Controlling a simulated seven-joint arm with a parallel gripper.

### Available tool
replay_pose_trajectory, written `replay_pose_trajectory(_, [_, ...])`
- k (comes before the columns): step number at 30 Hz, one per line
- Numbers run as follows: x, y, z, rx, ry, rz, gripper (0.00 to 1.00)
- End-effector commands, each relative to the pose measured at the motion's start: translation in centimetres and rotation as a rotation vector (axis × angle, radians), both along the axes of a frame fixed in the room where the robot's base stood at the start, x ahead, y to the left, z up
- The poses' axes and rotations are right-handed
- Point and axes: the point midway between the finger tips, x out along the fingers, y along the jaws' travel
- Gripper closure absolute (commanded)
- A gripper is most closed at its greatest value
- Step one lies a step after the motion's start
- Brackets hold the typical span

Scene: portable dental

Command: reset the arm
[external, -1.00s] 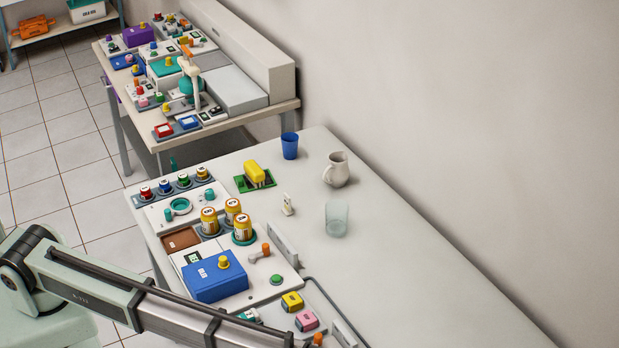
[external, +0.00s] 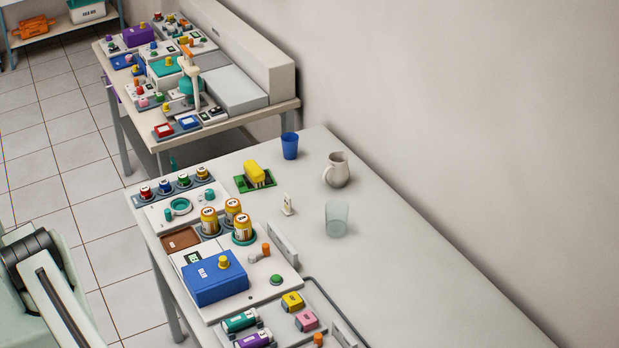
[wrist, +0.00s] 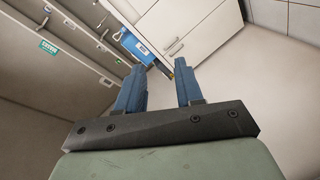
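My gripper (wrist: 161,85) shows in the wrist view with its two blue fingers apart and nothing between them. It is away from the worktable, facing a cabinet and the floor. In the external view only part of my arm shows at the lower left, and the gripper is out of that view.
The near worktable (external: 420,290) holds a blue box (external: 216,280), several yellow jars (external: 233,210), a blue cup (external: 290,146), a white jug (external: 337,170) and a clear glass (external: 336,219). A white cabinet (wrist: 200,25) and a blue object (wrist: 135,45) show in the wrist view.

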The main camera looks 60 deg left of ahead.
Motion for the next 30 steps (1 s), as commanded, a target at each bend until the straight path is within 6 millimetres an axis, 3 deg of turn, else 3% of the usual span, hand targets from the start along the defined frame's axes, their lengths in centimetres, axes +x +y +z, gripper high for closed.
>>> replay_pose_trajectory(3, [-1.9,1.9,-2.4,0.028,-0.018,-0.01,0.64])
replay_pose_trajectory(7, [-2.2,4.1,-5.0,0.068,-0.048,-0.023,0.64])
replay_pose_trajectory(13, [-0.3,8.3,-9.5,0.15,-0.089,-0.038,0.64])
replay_pose_trajectory(17, [2.0,12.0,-13.1,0.224,-0.106,-0.043,0.64])
replay_pose_trajectory(23, [6.7,20.4,-19.8,0.386,-0.107,-0.039,0.64])
replay_pose_trajectory(30, [11.2,32.2,-27.4,0.608,-0.076,-0.018,0.64])
